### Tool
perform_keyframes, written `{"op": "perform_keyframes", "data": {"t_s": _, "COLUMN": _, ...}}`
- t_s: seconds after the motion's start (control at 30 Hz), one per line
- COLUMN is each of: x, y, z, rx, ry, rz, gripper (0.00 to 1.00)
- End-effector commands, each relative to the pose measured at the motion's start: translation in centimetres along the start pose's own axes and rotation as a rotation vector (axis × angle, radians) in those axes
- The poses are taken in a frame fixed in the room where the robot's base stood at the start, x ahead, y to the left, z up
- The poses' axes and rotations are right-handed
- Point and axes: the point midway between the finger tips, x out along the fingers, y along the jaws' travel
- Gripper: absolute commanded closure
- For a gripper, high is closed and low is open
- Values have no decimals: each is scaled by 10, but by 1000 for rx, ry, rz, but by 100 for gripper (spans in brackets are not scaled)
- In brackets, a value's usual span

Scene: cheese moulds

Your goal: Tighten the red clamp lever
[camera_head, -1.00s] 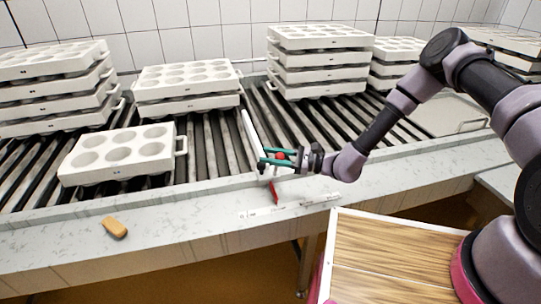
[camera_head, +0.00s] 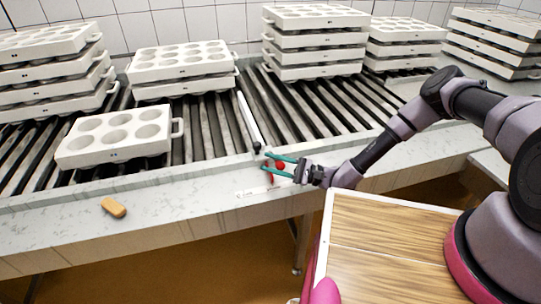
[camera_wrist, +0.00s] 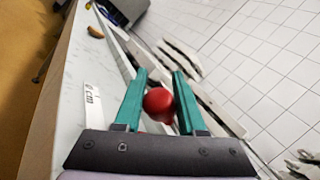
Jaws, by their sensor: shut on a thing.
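The red clamp lever shows a round red knob (camera_head: 280,165) at the front edge of the roller conveyor, at the lower end of a long white guide bar (camera_head: 248,120). My gripper (camera_head: 272,166), with teal fingers, is at the lever and shut on its knob. In the wrist view the red knob (camera_wrist: 159,103) lies between the two teal fingers of my gripper (camera_wrist: 160,85). The rest of the lever and its clamp are mostly hidden behind the fingers and knob.
A single white mould (camera_head: 116,133) lies on the rollers at left, with mould stacks (camera_head: 315,45) behind. A tan block (camera_head: 113,207) lies on the pale front ledge (camera_head: 190,205). A wood-topped surface (camera_head: 385,245) is at lower right.

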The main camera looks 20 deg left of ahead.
Motion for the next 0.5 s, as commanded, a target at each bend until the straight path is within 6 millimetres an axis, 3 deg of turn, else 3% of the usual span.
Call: {"op": "perform_keyframes", "data": {"t_s": 0.5, "x": -6, "y": 18, "z": -7, "rx": 7, "ry": -2, "rz": 7, "gripper": 100}}
